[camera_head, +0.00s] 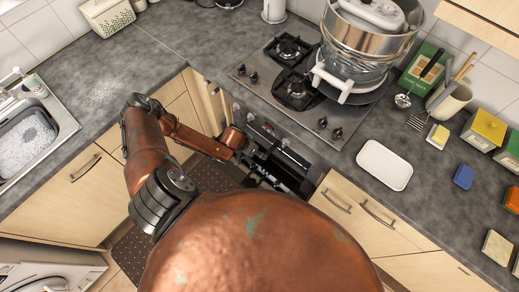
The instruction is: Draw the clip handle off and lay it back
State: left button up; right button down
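A white handle-like piece (331,84), likely the clip handle, sits at the front left of the stacked cookware on the hob. It seems to be against the rim of a clear glass pot (352,65); whether it is clipped on cannot be told. A steel pot (362,36) is stacked above the glass one. My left gripper (283,166), dark and small, is low in front of the oven, apart from the handle and below the worktop edge. Its fingers blend into the dark oven front, so its opening is unclear. My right gripper is not in view.
A white tray (385,165) lies empty on the worktop right of the hob (290,75). Behind it are a ladle (403,101), a fork, a green box (424,66) and a utensil pot (448,100). Sponges and boxes line the right. A soapy sink (28,133) is at left.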

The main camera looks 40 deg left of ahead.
aim_at(273, 147)
pick_arm(q)
jog(key=x, duration=0.3)
jog(key=b+x, duration=0.1)
jog(key=x, duration=0.1)
jog(key=shift+s+a+f, duration=0.2)
jog(key=shift+a+f, duration=0.05)
jog(key=shift+a, duration=0.05)
jog(key=shift+w+d+f, duration=0.15)
jog(key=shift+w+f, duration=0.1)
jog(key=shift+f, duration=0.3)
grip_shut()
